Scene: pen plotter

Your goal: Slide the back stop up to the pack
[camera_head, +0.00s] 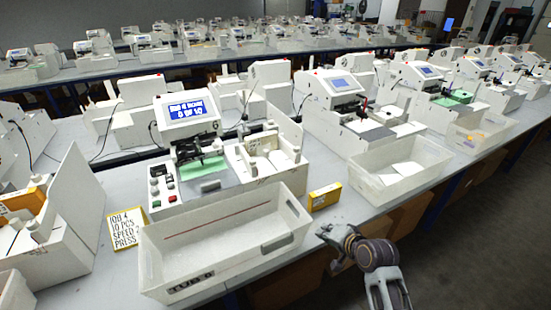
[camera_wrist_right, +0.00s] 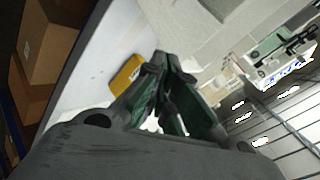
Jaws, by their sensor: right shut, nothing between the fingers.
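The pen plotter (camera_head: 188,110) stands on the near bench, with a lit screen and a green sheet under its head. On its right side is a white feeder (camera_head: 262,158) with low walls. A small pale pack seems to stand inside it, but the pack and the back stop are too small to tell apart. My right gripper (camera_head: 326,234) is at the bench's front edge, right of the tub and well apart from the feeder. In the right wrist view, its fingers (camera_wrist_right: 168,68) are shut and empty. My left gripper is not in view.
A white tub (camera_head: 215,245) stands in front of the plotter. A yellow box (camera_head: 325,196) lies right of it and also shows in the right wrist view (camera_wrist_right: 126,74). Another white tub (camera_head: 400,172) is at right. Cartons (camera_wrist_right: 50,45) sit below the bench.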

